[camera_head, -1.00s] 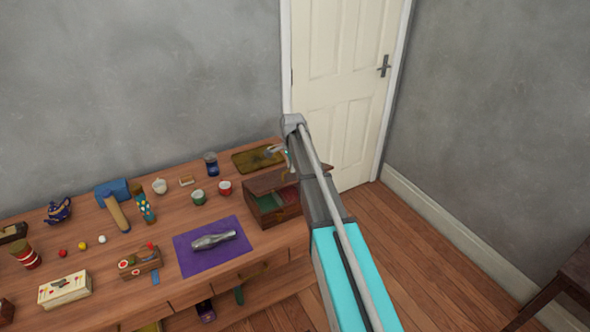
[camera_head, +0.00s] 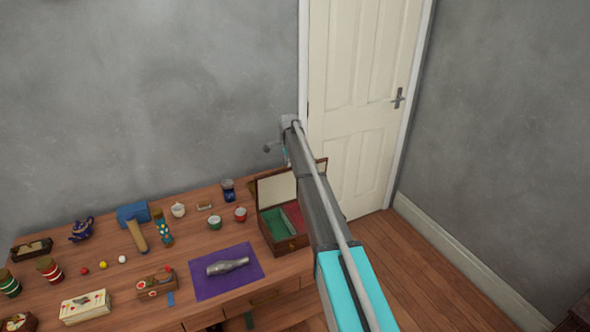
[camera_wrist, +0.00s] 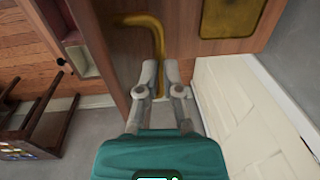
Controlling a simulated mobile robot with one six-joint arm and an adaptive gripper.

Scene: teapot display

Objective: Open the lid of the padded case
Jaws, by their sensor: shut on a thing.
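The padded case (camera_head: 283,246) is a wooden box with green and red compartments at the right end of the table. Its lid (camera_head: 277,188) stands raised at the back, its pale inner side showing. My arm hides part of the case, and my gripper is mostly hidden behind the arm in the head view. In the wrist view my gripper (camera_wrist: 159,68) is shut on a bent brass handle (camera_wrist: 152,30), against the brown wood of the lid (camera_wrist: 183,35). One corner of the red compartment shows at the left.
Left of the case are a blue jar (camera_head: 228,190), a red cup (camera_head: 240,214), a green cup (camera_head: 214,222) and a purple mat (camera_head: 205,283) with a grey bottle. A white door (camera_head: 360,100) stands behind.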

